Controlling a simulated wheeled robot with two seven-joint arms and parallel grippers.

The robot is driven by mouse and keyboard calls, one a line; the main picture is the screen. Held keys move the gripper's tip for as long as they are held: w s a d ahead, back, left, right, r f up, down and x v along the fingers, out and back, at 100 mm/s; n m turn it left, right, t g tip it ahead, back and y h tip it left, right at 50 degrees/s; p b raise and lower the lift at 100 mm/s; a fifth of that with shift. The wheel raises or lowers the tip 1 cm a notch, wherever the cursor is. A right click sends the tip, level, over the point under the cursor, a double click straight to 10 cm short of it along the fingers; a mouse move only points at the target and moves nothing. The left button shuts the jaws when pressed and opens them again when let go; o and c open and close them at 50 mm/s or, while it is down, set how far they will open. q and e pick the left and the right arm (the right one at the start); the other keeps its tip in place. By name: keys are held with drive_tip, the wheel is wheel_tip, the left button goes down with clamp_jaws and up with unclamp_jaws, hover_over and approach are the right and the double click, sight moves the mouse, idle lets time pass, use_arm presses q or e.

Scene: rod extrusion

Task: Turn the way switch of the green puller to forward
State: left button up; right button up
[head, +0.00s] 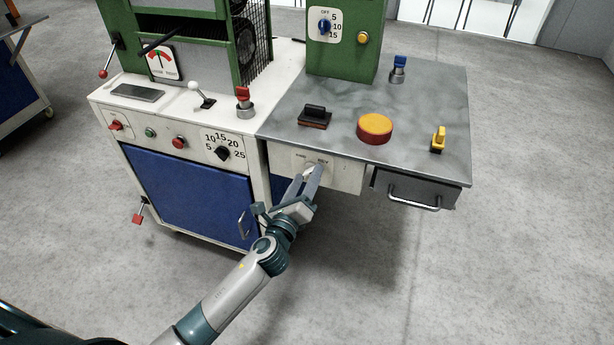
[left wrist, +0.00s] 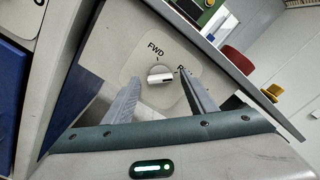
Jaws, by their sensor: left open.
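The way switch (left wrist: 160,75) is a small pale knob on the light front panel of the green puller (head: 345,45). In the left wrist view the label FWD stands above it. The second label, beginning with R, is partly hidden by a finger. The knob's bar lies roughly level in that view, with one end toward the R label; its exact setting is hard to tell. My left gripper (head: 309,173) is open in front of the panel. In the left wrist view its fingers (left wrist: 157,84) stand on either side of the knob, with gaps visible.
A drawer (head: 413,190) is to the right. A white cabinet with a blue door (head: 190,195) stands left.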

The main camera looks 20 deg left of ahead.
use_arm(q)
drive_tip(key=shift+w, duration=0.4)
drive_tip(key=c, duration=1.1)
